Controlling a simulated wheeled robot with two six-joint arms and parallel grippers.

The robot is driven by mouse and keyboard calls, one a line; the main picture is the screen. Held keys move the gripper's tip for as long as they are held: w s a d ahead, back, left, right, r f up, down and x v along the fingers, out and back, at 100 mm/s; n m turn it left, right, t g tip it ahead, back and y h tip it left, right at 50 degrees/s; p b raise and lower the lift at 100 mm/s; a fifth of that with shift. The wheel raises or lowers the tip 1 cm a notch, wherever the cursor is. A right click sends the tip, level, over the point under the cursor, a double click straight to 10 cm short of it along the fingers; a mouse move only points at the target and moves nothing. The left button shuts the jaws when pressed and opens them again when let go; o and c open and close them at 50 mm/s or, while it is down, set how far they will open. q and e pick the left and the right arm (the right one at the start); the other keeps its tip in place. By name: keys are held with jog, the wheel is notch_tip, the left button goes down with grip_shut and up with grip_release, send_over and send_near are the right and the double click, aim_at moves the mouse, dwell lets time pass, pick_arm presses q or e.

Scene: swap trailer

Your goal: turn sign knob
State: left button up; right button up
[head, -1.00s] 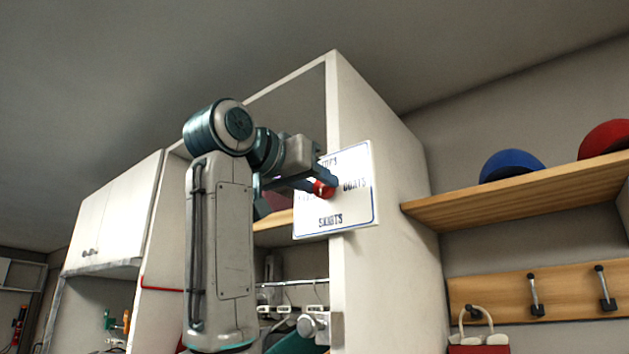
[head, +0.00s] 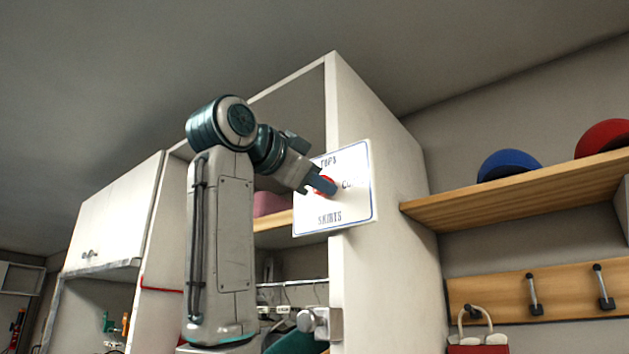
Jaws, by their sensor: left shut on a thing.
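A white sign (head: 353,207) with a blue border hangs on the end panel of a tall white cabinet. A red round knob (head: 330,187) sits at the sign's middle, partly hidden by my fingers. My left gripper (head: 322,184) is shut on the knob, its fingers tilted down to the right. My right gripper is not in view; a small grey part shows low by the cabinet's edge, and I cannot tell what it is.
The white cabinet (head: 385,215) stands behind the sign, with a hanging rail (head: 300,283) inside. A wooden shelf (head: 520,189) at right bears a blue cap (head: 508,164) and a red cap (head: 602,139). A hook board (head: 560,288) with a red bag (head: 478,348) is below.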

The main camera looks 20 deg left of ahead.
pick_arm(q)
jog(key=m, duration=0.9)
jog(key=shift+f+b, duration=0.1)
jog(key=shift+b, duration=0.2)
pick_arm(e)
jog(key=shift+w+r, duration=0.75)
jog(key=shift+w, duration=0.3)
pick_arm(q)
jog(key=shift+m, duration=0.3)
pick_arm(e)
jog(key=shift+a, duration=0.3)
